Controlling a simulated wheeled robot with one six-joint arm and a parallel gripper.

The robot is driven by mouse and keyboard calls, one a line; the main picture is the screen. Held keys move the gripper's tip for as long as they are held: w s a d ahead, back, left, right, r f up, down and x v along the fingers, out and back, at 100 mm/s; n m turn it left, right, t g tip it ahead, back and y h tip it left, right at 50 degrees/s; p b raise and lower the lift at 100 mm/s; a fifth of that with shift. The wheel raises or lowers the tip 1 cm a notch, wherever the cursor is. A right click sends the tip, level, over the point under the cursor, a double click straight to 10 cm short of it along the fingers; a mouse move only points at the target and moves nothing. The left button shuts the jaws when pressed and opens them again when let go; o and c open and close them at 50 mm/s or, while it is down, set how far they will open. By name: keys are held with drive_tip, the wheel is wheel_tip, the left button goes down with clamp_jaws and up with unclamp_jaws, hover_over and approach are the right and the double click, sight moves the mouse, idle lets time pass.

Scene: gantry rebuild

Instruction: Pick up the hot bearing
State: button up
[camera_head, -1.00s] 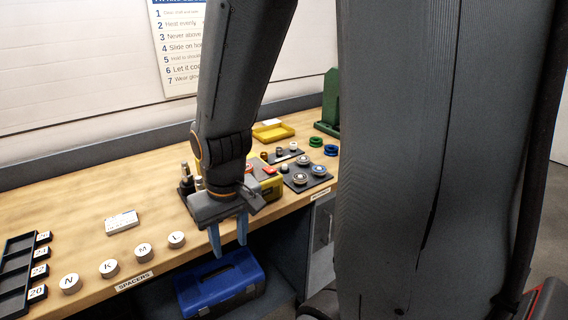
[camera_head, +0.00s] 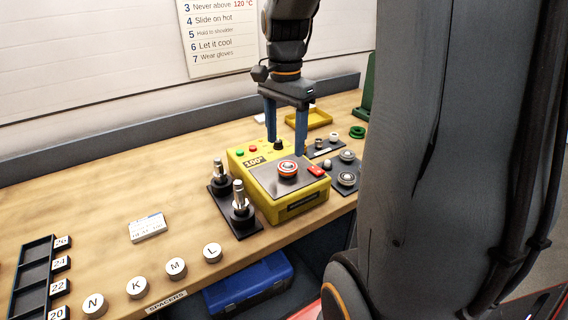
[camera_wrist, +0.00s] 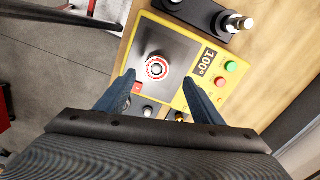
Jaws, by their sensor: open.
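The hot bearing (camera_head: 287,168) is a small ring with an orange-red band. It lies on the dark plate of the yellow heater (camera_head: 299,208), whose label reads 100°. In the wrist view the bearing (camera_wrist: 156,68) sits on the heater plate, ahead of the fingertips and between their lines. My gripper (camera_head: 286,148) is open and empty, with its two blue fingers pointing down above the heater. The gripper also shows in the wrist view (camera_wrist: 160,80), fingers spread wide. The bearing is apart from both fingers.
A dark stand with two metal shafts (camera_head: 239,198) stands just left of the heater. Dark trays with bearings (camera_head: 347,179) lie to its right. A yellow tray (camera_head: 318,119) is behind. Lettered spacers (camera_head: 175,267) line the front edge.

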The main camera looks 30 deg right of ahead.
sight(289, 164)
drive_tip(key=shift+s+d+f+p, duration=0.15)
drive_tip(key=shift+f+p, duration=0.4)
drive_tip(key=shift+f, duration=1.05)
drive_tip(key=shift+s+d+f+p, duration=0.15)
drive_tip(key=shift+f+p, duration=0.35)
drive_tip(key=shift+f, duration=1.05)
drive_tip(key=shift+w, duration=0.1)
drive_tip(key=shift+c, duration=0.4)
drive_tip(key=c, duration=1.1)
